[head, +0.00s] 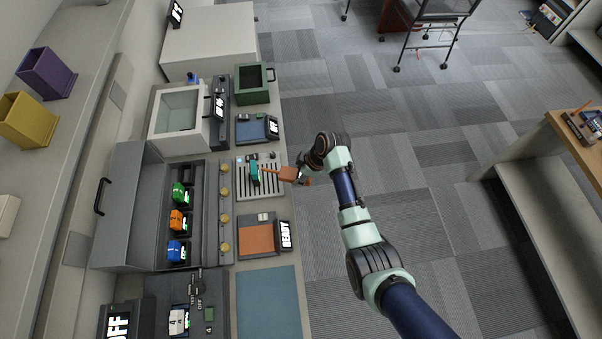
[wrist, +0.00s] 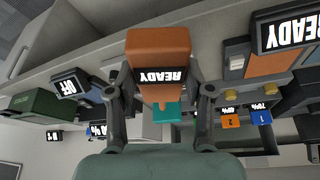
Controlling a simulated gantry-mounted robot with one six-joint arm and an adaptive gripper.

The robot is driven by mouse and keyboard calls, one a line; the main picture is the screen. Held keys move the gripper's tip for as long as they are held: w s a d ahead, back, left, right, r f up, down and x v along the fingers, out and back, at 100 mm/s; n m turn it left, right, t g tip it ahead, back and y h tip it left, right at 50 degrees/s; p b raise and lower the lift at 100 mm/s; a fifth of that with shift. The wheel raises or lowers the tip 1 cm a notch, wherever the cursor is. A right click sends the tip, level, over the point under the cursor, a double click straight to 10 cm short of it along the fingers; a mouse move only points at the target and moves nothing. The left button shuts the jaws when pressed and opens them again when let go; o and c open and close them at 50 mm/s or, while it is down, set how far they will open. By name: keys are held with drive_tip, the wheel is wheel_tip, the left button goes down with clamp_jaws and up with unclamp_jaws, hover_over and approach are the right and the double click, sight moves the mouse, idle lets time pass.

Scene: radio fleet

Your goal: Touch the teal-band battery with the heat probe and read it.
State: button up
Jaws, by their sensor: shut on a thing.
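My gripper (head: 303,176) is shut on the heat probe (head: 284,173), an orange handheld body. In the wrist view the probe (wrist: 160,58) sits between my gripper's fingers (wrist: 160,118), and its screen reads READY, upside down. The teal-band battery (head: 254,171) lies on a pale slotted rack (head: 270,190). The probe's narrow tip points left at the battery in the head view. In the wrist view the tip overlaps the teal battery (wrist: 167,113); I cannot tell whether they touch. The battery's own label is not readable.
Left of the rack, a grey open-lid charger (head: 205,215) holds green, orange and blue batteries. Below the rack is an orange pad (head: 257,239) with a READY screen. Above it is a blue pad (head: 249,131) reading OFF. A green bin (head: 252,95) stands behind. Open floor lies right.

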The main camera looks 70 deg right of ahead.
drive_tip(key=shift+w+a, duration=0.2)
drive_tip(key=shift+w, duration=0.25)
idle(0.8)
idle(0.4)
drive_tip(key=s+d, duration=0.3)
drive_tip(key=s, duration=0.3)
drive_tip(key=shift+d+p, duration=0.25)
drive_tip(key=shift+p, duration=0.15)
idle(0.5)
